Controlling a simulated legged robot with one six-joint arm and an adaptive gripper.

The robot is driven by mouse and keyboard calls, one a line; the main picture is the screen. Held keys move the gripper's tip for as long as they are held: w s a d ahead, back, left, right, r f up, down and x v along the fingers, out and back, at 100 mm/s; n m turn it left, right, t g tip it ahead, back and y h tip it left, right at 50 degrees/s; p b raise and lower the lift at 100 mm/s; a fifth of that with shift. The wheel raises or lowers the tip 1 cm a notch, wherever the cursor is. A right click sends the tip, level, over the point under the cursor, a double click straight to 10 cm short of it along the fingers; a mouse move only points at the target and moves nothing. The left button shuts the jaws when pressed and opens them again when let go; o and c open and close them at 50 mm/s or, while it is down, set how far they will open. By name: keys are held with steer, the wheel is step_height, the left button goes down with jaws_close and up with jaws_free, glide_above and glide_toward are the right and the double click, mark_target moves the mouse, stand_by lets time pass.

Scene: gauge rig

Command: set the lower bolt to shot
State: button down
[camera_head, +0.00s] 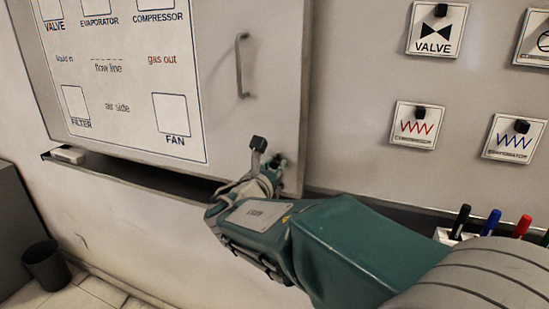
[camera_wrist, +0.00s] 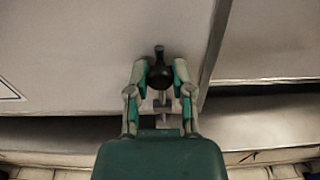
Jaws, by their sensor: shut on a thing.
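The lower bolt (camera_wrist: 161,97) is on the lower right part of a grey door panel (camera_head: 270,45). In the wrist view its round dark knob (camera_wrist: 160,77) sits between the two fingertips of my gripper (camera_wrist: 160,72), which is shut on it. A thin rod runs down from the knob towards a small fitting near the panel's bottom edge. Whether the rod's end enters a keeper is hidden. In the head view my gripper (camera_head: 273,168) is at the panel's lower right corner and covers most of the bolt.
A pull handle (camera_head: 241,66) stands out above the bolt. A dark gap and ledge (camera_head: 150,174) run below the panel. A pen holder (camera_head: 448,237) with markers is at lower right. Picture cards, including the valve card (camera_head: 437,30), hang on the right. A bin (camera_head: 46,264) stands lower left.

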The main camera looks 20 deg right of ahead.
steer(key=shift+f, duration=0.55)
steer(key=shift+c, duration=2.4)
jaws_free()
steer(key=shift+f, duration=0.1)
steer(key=shift+a, duration=0.1)
steer(key=shift+s+a, duration=0.1)
steer(key=v, duration=1.1)
steer(key=shift+s+a, duration=0.25)
